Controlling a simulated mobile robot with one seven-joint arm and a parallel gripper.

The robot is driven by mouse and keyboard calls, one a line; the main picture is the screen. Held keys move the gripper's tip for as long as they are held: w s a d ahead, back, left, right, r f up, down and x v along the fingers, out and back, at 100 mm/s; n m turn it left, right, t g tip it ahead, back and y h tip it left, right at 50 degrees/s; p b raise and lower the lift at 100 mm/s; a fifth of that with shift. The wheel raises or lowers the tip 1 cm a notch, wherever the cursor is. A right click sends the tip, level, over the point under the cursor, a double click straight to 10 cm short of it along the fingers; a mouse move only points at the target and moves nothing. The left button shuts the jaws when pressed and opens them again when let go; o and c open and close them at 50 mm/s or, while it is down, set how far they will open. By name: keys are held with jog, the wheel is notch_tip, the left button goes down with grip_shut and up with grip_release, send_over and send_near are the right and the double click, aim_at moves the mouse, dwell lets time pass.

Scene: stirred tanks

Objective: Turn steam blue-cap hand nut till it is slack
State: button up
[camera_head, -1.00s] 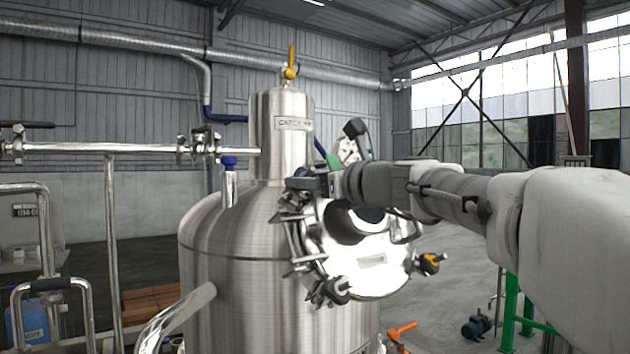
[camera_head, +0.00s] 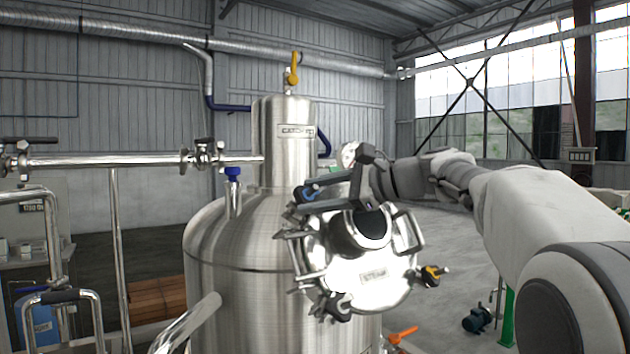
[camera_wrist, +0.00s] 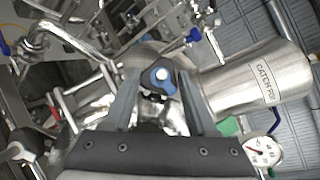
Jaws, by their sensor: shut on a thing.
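The round steel lid (camera_head: 385,292) with the label STEAM (camera_head: 373,277) faces me on the front of the tank's shoulder. The blue-cap hand nut (camera_head: 307,193) is at the lid's upper left edge; in the wrist view its blue cap (camera_wrist: 158,79) sits between my two fingers. My gripper (camera_head: 303,197) is shut on this nut, with one finger on each side, as the wrist view also shows (camera_wrist: 158,82). The nut's thread and seat are hidden, so I cannot tell how tight it is.
A yellow-cap hand nut (camera_head: 432,275) is at the lid's right and a black one (camera_head: 336,305) at its lower left. The steel catch pot (camera_head: 283,150) rises close behind my gripper. A pressure gauge (camera_wrist: 262,151) is nearby. Open floor lies right of the tank.

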jog(key=n+g+p, duration=0.1)
jog(key=n+p, duration=0.1)
jog(key=n+g+h+p, duration=0.1)
jog(key=n+p, duration=0.1)
jog(key=p, duration=0.1)
jog(key=r+n+g+p, duration=0.1)
jog(key=n+p, duration=0.1)
jog(key=shift+w+n+h, duration=0.2)
jog(key=shift+n+h, duration=0.1)
jog(key=shift+h, duration=0.1)
jog(key=shift+n+g+h+p, duration=0.6)
jog(key=shift+n+p, duration=0.55)
jog(key=shift+n, duration=0.05)
jog(key=shift+a+f+n+h+p, duration=0.15)
jog(key=shift+n+h+p, duration=0.25)
jog(key=shift+n+h, duration=0.65)
jog(key=shift+n, duration=0.35)
jog(key=o, duration=1.4)
jog(key=shift+c, duration=0.2)
